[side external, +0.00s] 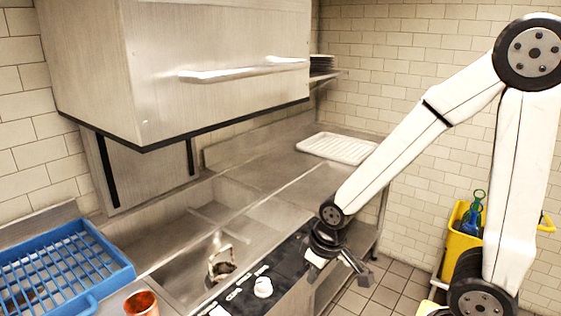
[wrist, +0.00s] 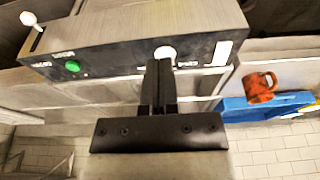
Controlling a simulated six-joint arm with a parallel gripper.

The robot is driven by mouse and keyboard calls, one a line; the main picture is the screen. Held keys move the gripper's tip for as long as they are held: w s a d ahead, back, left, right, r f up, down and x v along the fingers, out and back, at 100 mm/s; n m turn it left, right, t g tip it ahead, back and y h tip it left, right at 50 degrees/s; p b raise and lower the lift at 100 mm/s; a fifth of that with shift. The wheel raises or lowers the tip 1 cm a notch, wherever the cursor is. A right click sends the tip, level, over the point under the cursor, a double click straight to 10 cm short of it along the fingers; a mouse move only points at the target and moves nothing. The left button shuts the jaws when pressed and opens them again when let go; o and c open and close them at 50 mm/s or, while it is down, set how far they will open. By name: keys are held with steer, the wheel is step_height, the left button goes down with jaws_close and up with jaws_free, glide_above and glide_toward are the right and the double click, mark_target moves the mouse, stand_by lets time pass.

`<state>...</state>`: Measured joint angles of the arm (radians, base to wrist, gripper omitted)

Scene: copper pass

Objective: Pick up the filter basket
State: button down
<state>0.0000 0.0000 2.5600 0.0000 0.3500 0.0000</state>
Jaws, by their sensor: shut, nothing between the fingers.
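The filter basket (side external: 221,266) is a small metal basket with a raised handle, standing in the sink basin in the side view. I do not make it out in the wrist view. My gripper (side external: 360,270) is to the right of the basket, on the far side of the black control panel and apart from the basket. In the wrist view its two dark fingers (wrist: 158,82) are together with nothing between them.
The control panel (side external: 250,275) with a white knob (side external: 263,287) lies between gripper and basket. A copper mug (side external: 141,304) and blue rack (side external: 62,262) are at left. A steel hood (side external: 190,70) hangs above. A white tray (side external: 337,148) lies at the back.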

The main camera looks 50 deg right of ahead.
steer(key=c, duration=0.6)
jaws_free()
steer(key=shift+w, duration=0.1)
steer(key=w+d+f+n+t, duration=0.1)
steer(key=w+n, duration=0.3)
steer(key=w, duration=0.4)
steer(key=w+d+f+n+t+y, duration=0.1)
steer(key=w+d+f+n+t, duration=0.1)
steer(key=w, duration=0.6)
steer(key=w+d+f+n+t, duration=0.1)
steer(key=w+d+n+t, duration=0.2)
steer(key=w+n, duration=0.4)
steer(key=shift+w+d+f+t, duration=0.4)
steer(key=shift+w, duration=0.05)
steer(key=w+f+n+t+y, duration=0.1)
steer(key=w+f+n+y, duration=0.3)
steer(key=n, duration=0.3)
steer(key=shift+w+d+f, duration=0.25)
steer(key=shift+f, duration=0.4)
steer(key=shift+w+f, duration=0.1)
